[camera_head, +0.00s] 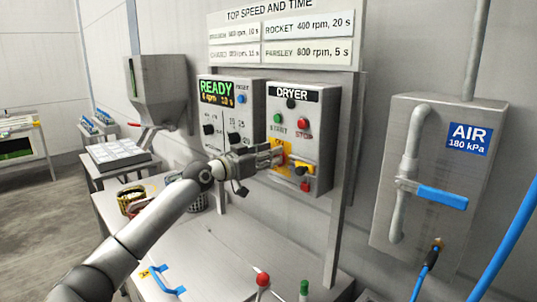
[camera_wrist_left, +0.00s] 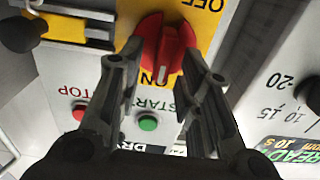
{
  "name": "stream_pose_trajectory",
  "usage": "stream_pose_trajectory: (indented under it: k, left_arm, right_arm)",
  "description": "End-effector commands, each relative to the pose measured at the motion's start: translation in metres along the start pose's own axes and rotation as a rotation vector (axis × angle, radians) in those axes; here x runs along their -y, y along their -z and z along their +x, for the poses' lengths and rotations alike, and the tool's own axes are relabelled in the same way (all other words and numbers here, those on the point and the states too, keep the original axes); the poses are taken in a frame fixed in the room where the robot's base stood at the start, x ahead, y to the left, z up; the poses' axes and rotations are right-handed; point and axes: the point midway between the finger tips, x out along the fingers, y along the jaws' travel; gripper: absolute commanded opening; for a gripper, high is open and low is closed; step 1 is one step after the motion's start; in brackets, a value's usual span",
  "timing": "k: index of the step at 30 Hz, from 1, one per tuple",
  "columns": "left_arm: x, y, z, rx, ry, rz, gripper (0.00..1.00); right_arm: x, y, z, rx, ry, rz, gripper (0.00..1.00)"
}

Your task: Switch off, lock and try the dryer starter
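The grey dryer starter box (camera_head: 325,118) hangs on the panel under a DRYER label, with a green START button (camera_head: 277,118) and a red STOP button (camera_head: 302,124). Its red rotary switch (camera_wrist_left: 165,45) sits on a yellow plate (camera_wrist_left: 207,15); the white pointer mark faces ON. My left gripper (camera_head: 277,156) is at the switch. In the left wrist view this gripper (camera_wrist_left: 168,72) is open, its fingertips on either side of the knob's near end; contact cannot be told. A yellow slide with a black knob (camera_head: 303,169) is right of the switch. My right gripper is not in view.
A control box reading READY (camera_head: 215,88) is left of the starter. An AIR panel (camera_head: 470,140) with a blue-handled valve (camera_head: 440,196) is at right.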

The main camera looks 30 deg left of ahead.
Motion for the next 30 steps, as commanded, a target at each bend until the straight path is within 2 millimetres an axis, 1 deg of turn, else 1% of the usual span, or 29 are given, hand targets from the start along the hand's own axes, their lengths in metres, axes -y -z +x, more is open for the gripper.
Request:
stream_pose_trajectory:
  k: [2, 10, 20, 26, 30]
  left_arm:
    - [-0.0001, 0.0, -0.0001, 0.0, 0.0, 0.0, 0.33]
    - [-0.0001, 0.0, -0.0003, 0.0, 0.0, 0.0, 0.0]
    - [0.0002, -0.0002, -0.0002, 0.0, 0.0, -0.019, 0.0]
    - [0.0014, -0.0004, 0.0001, 0.0, 0.0, -0.103, 0.0]
    - [0.0033, -0.0004, 0.0001, 0.0, 0.0, -0.204, 0.0]
  right_arm:
    - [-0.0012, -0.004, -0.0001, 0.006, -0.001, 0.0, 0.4]
    - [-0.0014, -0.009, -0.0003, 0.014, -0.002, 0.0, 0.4]
    - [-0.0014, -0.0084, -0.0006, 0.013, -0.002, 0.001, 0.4]
    - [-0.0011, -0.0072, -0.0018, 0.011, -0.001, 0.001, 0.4]
    - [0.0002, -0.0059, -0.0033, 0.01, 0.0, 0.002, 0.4]
